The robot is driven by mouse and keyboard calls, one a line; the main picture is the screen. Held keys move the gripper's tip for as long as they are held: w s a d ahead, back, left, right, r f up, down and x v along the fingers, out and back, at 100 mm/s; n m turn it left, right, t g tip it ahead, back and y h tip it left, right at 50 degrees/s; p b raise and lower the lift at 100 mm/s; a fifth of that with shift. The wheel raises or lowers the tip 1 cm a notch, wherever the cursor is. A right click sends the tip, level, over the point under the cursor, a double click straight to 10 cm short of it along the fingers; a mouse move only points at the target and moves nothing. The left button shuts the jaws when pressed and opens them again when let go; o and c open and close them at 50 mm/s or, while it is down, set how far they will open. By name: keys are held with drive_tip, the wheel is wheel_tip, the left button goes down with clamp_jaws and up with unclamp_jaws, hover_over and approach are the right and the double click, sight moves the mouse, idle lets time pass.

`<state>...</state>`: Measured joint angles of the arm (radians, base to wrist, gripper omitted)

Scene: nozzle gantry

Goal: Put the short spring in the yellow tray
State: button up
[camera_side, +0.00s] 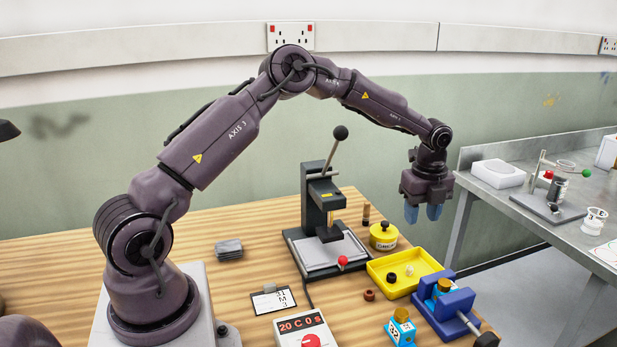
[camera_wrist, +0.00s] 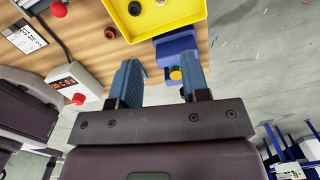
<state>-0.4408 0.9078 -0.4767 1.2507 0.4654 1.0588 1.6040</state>
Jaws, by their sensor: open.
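My gripper (camera_side: 422,213), with blue fingers, hangs high above the right end of the bench, open and empty. In the wrist view its fingers (camera_wrist: 159,65) are spread with nothing between them. The yellow tray (camera_side: 383,285) lies below and to the left; part of it shows at the top of the wrist view (camera_wrist: 160,29). Inside it are a small black round piece (camera_side: 392,277) and a small pale piece (camera_side: 409,270), which may be the short spring; it is too small to tell. A brown ring-like piece (camera_side: 369,295) sits on the bench just outside the tray.
A lever press (camera_side: 325,205) with a red-knobbed base stands behind the tray. A yellow round tin (camera_side: 383,236) and a brown upright cylinder (camera_side: 366,215) stand near it. A grey side table stands right.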

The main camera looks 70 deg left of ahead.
drive_tip(key=s+d+r+n+t+y, duration=0.1)
drive_tip(key=s+d+r+n, duration=0.25)
drive_tip(key=s+r, duration=0.35)
drive_tip(key=s+d+r+n+t+y, duration=0.1)
drive_tip(key=s+d+r+n, duration=0.3)
drive_tip(key=r, duration=0.6)
drive_tip(key=s+d+n+t+h, duration=0.1)
drive_tip(key=s+n, duration=0.5)
drive_tip(key=s, duration=0.4)
drive_tip(key=s+r+n+t+h, duration=0.1)
drive_tip(key=s+n+t, duration=0.1)
drive_tip(key=s+n, duration=0.4)
drive_tip(key=s, duration=0.4)
drive_tip(key=shift+s+d+r, duration=0.25)
drive_tip(key=shift+s+d, duration=0.1)
